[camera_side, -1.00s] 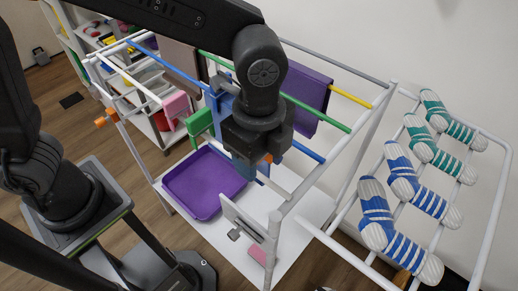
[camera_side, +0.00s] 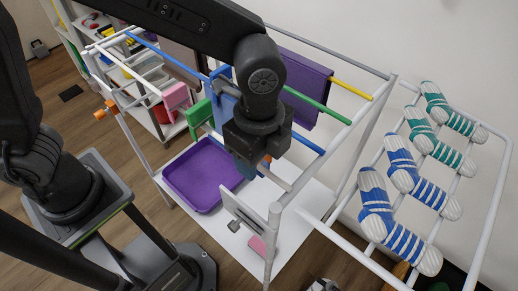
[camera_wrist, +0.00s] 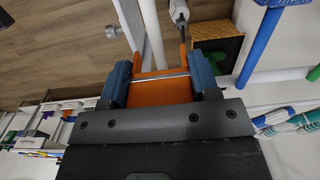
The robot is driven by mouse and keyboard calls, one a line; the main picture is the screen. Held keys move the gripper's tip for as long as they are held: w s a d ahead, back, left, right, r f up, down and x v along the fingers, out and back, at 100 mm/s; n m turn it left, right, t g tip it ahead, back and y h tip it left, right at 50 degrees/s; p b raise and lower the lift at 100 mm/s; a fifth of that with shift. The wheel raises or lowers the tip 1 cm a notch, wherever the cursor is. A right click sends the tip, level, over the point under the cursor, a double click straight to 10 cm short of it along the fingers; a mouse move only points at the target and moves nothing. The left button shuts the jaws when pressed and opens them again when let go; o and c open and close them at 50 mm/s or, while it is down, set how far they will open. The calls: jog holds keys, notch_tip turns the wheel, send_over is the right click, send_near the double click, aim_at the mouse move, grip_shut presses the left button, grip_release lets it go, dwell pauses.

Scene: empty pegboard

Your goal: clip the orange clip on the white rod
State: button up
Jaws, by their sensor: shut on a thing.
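My gripper (camera_wrist: 163,85) is shut on the orange clip (camera_wrist: 158,91) in the wrist view, with the clip's body held between its blue-grey fingers. The clip's two prongs point away from my palm. A white rod (camera_wrist: 151,30) runs up the picture just beyond the clip, between the lines of the prongs. I cannot tell whether clip and rod touch. In the side view, my gripper (camera_side: 256,150) is low at the near white rail (camera_side: 279,182) of the rack. Only a little orange shows beside it, and the gripper hides most of the clip.
A purple tray (camera_side: 203,207) lies below on a white base. A sock rack (camera_side: 497,190) stands at the right. Another orange clip (camera_side: 104,112) is on the left post.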

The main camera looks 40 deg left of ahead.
jog(key=shift+f, duration=0.55)
jog(key=o, duration=1.1)
jog(key=shift+c, duration=0.2)
jog(key=shift+r, duration=0.15)
notch_tip(320, 180, up, 14)
jog(key=shift+f, duration=0.2)
jog(key=shift+a, duration=0.1)
